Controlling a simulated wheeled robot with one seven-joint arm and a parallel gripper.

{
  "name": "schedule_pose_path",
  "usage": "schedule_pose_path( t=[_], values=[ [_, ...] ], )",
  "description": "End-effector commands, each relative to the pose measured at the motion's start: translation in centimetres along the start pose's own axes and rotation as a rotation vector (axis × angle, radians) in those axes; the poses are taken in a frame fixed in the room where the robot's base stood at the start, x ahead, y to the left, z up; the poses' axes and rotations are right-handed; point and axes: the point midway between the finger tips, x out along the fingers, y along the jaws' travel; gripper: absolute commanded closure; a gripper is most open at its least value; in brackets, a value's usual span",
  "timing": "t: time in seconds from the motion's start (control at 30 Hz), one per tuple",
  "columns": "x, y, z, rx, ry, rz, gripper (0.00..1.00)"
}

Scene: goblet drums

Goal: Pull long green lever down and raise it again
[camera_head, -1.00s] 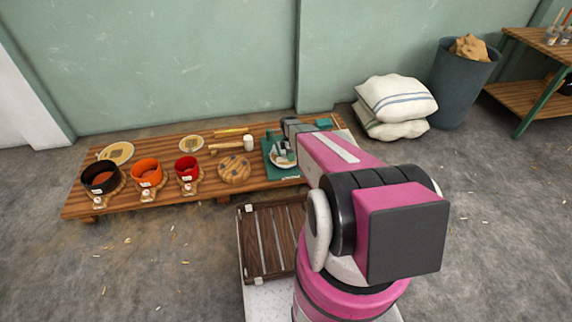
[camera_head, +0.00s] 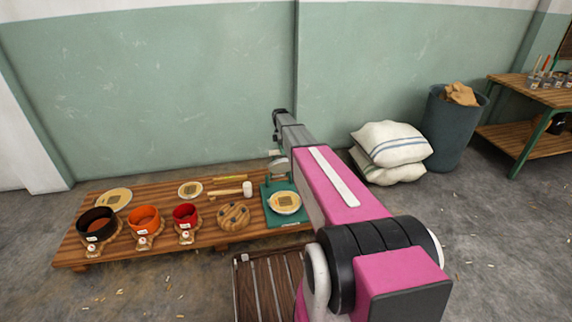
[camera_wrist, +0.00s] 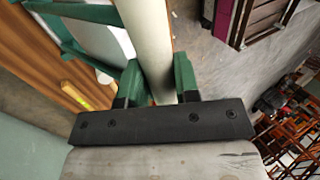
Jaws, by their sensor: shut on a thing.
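A green press (camera_head: 268,219) stands at the right end of the low slatted wooden table, with a round pale drumhead (camera_head: 285,202) on its base. My gripper (camera_wrist: 158,76) is raised above the press; in the wrist view its green-padded fingers are closed on either side of a long pale bar (camera_wrist: 148,22). The bar seems to be the lever's grip; it looks cream rather than green. Green frame parts (camera_wrist: 85,12) show beside it. In the head view my arm hides part of the press, and the fingers and most of the lever cannot be made out.
The table (camera_head: 70,253) holds black (camera_head: 98,222), orange (camera_head: 143,218) and red (camera_head: 186,214) bowls, a round wooden block (camera_head: 234,216) and a mallet (camera_head: 246,188). A slatted dark platform (camera_head: 262,290) lies in front. Sacks (camera_head: 390,143) and a bin (camera_head: 450,128) stand right.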

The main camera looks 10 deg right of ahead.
Motion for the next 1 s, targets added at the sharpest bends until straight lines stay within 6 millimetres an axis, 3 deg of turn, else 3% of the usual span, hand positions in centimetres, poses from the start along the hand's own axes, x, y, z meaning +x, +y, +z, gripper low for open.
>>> schedule_pose_path(
  t=[0.03, 0.23, 0.9, 0.93, 1.0],
  values=[
    [-0.6, 2.7, 0.0, -0.001, 0.000, -0.003, 1.00],
    [-2.5, 4.3, 0.0, -0.001, 0.000, -0.097, 1.00],
    [-3.4, 4.8, 0.0, 0.000, -0.001, -0.159, 1.00],
    [-3.4, 4.7, 0.0, 0.000, -0.001, -0.159, 0.64],
    [-3.4, 4.7, 0.0, 0.000, -0.001, -0.160, 0.45]
  ],
)
